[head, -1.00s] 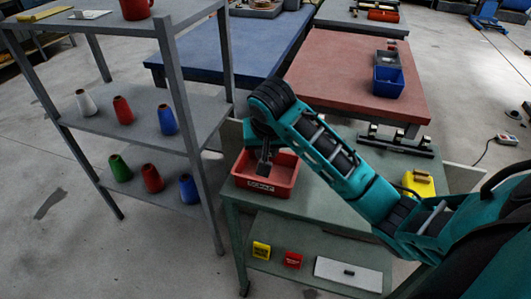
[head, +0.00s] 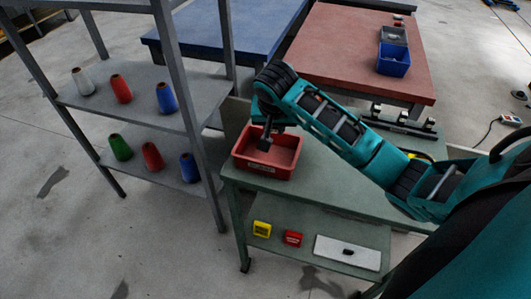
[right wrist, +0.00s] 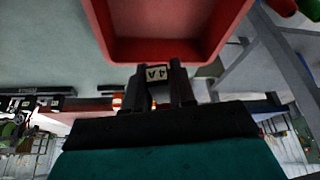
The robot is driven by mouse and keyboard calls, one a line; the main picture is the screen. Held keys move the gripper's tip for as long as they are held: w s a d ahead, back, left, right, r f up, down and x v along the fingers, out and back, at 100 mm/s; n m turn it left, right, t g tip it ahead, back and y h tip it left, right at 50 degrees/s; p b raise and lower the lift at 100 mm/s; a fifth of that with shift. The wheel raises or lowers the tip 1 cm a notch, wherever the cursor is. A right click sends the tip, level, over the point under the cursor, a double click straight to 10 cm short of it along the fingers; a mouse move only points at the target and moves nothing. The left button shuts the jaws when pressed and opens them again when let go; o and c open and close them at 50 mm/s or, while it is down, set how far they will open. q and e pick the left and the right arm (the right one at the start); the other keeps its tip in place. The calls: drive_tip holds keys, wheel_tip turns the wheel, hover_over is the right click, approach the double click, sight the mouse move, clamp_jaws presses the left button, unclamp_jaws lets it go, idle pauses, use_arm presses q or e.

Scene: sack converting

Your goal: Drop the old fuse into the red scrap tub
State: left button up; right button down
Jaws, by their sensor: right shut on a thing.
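The red scrap tub (head: 262,170) stands on the green bench, near its left end. My right gripper (head: 264,144) points down over the tub's opening, toward its back left part. In the right wrist view my right gripper (right wrist: 157,84) is shut on the old fuse (right wrist: 157,73), a small piece with a pale label reading 4A. The tub (right wrist: 165,50) fills the top of that view, just beyond the fuse. In the head view the fuse is too small and dark to make out. My left gripper is not in view.
Below the bench top, a shelf holds a yellow box (head: 262,229), a red box (head: 292,238) and a white board (head: 335,256). A grey rack (head: 190,95) with several coloured cones stands to the left. A dark rail (head: 405,125) lies at the bench's back.

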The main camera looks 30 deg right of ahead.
drive_tip(key=c, duration=0.9)
unclamp_jaws()
drive_tip(key=shift+o, duration=0.2)
drive_tip(key=shift+r, duration=0.1)
drive_tip(key=v, duration=1.2)
drive_tip(key=shift+r, duration=0.3)
drive_tip(key=shift+s+a, duration=0.1)
drive_tip(key=shift+a, duration=0.05)
